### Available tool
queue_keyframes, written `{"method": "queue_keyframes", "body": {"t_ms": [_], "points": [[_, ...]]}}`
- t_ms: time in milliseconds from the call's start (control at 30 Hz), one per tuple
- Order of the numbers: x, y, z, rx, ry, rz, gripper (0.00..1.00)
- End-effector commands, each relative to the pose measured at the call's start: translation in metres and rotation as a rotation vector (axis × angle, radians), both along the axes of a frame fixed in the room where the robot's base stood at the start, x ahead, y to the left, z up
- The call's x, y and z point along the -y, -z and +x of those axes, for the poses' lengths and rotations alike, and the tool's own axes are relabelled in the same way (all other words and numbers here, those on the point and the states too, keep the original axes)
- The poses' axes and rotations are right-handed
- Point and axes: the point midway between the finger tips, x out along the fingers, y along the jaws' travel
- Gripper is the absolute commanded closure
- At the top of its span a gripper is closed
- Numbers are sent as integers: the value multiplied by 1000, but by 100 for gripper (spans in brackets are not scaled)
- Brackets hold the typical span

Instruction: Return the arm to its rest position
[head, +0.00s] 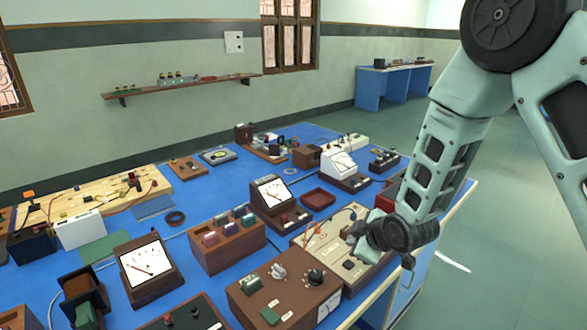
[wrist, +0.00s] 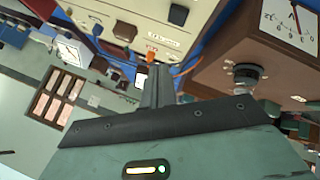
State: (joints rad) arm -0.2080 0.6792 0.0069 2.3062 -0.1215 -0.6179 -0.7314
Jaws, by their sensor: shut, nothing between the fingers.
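My arm (head: 450,150) reaches down from the upper right in the head view, bent over the right part of the blue bench. My gripper (head: 357,238) is at its lower end, over a cream panel box (head: 335,245). In the wrist view my gripper's fingers (wrist: 157,80) are together with nothing between them. They point toward the cream box (wrist: 140,40), close to an orange plug (wrist: 152,58). I cannot tell whether they touch anything. The fingertips are hard to make out in the head view.
The blue bench (head: 225,185) is crowded with meters, such as one at front left (head: 146,268), plus terminal boxes (head: 228,243) and wires. A brown switch box (head: 285,300) stands in front of the cream box. The floor (head: 500,240) right of the bench is clear.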

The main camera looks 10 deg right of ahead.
Motion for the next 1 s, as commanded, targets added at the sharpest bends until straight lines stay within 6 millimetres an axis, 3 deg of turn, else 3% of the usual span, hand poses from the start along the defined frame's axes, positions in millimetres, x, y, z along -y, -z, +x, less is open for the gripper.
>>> {"method": "queue_keyframes", "body": {"t_ms": [167,333,500,600,700,800,1000], "points": [[-40,-40,-48,-174,53,76,100],[-73,-84,-136,-421,136,109,100],[-79,-118,-230,-627,233,60,100],[-73,-131,-273,-706,288,17,100],[-67,-139,-301,-754,328,-18,100],[-63,-143,-315,-777,351,-40,100],[-61,-143,-318,-785,358,-45,100]]}}
